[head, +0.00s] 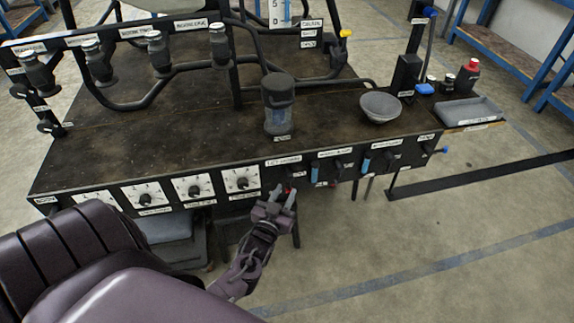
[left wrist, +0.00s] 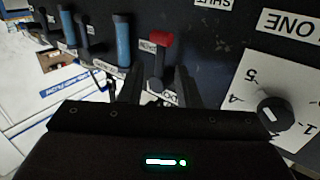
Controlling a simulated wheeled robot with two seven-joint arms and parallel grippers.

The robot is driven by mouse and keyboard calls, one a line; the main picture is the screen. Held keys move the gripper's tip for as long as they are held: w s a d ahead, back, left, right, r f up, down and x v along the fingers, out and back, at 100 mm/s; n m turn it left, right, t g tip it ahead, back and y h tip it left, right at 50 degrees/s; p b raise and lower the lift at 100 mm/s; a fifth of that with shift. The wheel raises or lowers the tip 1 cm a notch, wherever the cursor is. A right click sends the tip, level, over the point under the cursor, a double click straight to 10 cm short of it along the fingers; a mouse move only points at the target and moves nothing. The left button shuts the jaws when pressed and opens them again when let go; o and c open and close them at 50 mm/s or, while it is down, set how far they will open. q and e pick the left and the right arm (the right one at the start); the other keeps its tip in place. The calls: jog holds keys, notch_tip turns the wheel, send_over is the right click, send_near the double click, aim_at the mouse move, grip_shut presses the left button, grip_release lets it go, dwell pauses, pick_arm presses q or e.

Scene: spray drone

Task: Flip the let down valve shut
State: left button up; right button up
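The let down valve has a red-tipped lever (head: 288,189) on the bench's front panel, under a white label that appears to read let-down (head: 283,160). In the left wrist view the red grip (left wrist: 161,40) tops a dark stem that runs down between my fingers. My left gripper (head: 282,194) is in front of the panel at this lever. Its fingers (left wrist: 158,88) are apart, one on each side of the stem. I cannot tell whether either finger touches it. My right gripper is not in view.
Blue-handled valves (head: 315,172) sit just right of the lever; one blue handle (left wrist: 122,42) is close to my finger in the wrist view. A dial (head: 242,180) is on the left. A dark cylinder (head: 279,105) and a grey bowl (head: 380,107) stand on the bench (head: 200,120).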

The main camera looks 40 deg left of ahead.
pick_arm(q)
jog(key=v, duration=0.5)
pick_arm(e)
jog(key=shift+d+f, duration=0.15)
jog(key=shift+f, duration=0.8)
pick_arm(q)
jog(key=shift+w, duration=0.1)
